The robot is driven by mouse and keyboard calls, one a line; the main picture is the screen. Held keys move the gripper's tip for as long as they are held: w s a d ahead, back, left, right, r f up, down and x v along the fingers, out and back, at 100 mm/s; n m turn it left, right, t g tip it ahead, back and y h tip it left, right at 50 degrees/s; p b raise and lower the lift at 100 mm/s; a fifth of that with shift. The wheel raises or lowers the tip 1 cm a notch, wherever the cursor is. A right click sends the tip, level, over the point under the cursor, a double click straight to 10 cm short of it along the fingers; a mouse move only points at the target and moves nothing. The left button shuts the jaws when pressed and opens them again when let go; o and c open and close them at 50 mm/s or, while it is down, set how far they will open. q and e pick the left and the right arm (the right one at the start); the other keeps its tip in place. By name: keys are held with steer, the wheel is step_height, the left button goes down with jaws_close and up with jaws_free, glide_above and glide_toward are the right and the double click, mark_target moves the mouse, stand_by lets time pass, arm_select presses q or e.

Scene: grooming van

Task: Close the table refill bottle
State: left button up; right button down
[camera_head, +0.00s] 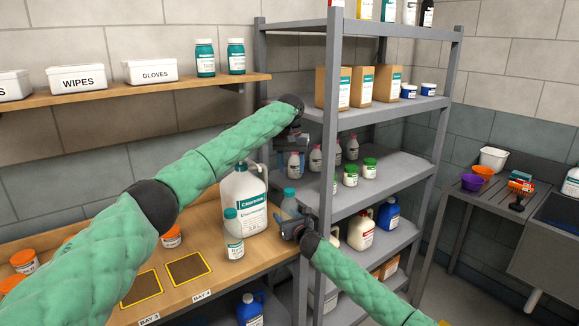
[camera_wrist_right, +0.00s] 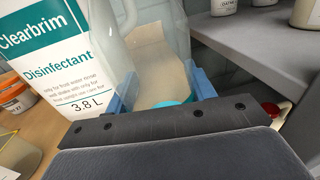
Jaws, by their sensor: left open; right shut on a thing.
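A clear bottle with a teal cap (camera_head: 290,196) stands at the table's right end, beside the big jug. My right gripper (camera_head: 290,228) is shut on this bottle low on its body. In the right wrist view its pale body (camera_wrist_right: 155,55) lies between the blue fingers, with a teal patch low down. A second small bottle with a teal cap (camera_head: 234,243) stands in front of the jug, apart from both grippers. Which one is the refill bottle is not clear from the labels.
The white Clearbrim disinfectant jug (camera_head: 242,205) stands just left of the held bottle. The grey shelf rack (camera_head: 345,201) with bottles and jugs is close on the right. Orange-lidded jars (camera_head: 171,237) and marked bay pads (camera_head: 188,268) lie on the table's left.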

mark_target(289, 190)
arm_select(q)
steer(key=n, duration=0.4)
steer(key=shift+a+n, duration=0.15)
steer(key=shift+n, duration=0.15)
steer(key=n, duration=0.5)
steer(key=shift+s+a+n, duration=0.15)
steer(key=shift+n, duration=0.15)
steer(key=n, duration=0.8)
steer(key=shift+f, duration=0.1)
steer(key=shift+a+f, duration=0.1)
steer(key=shift+f, duration=3.85)
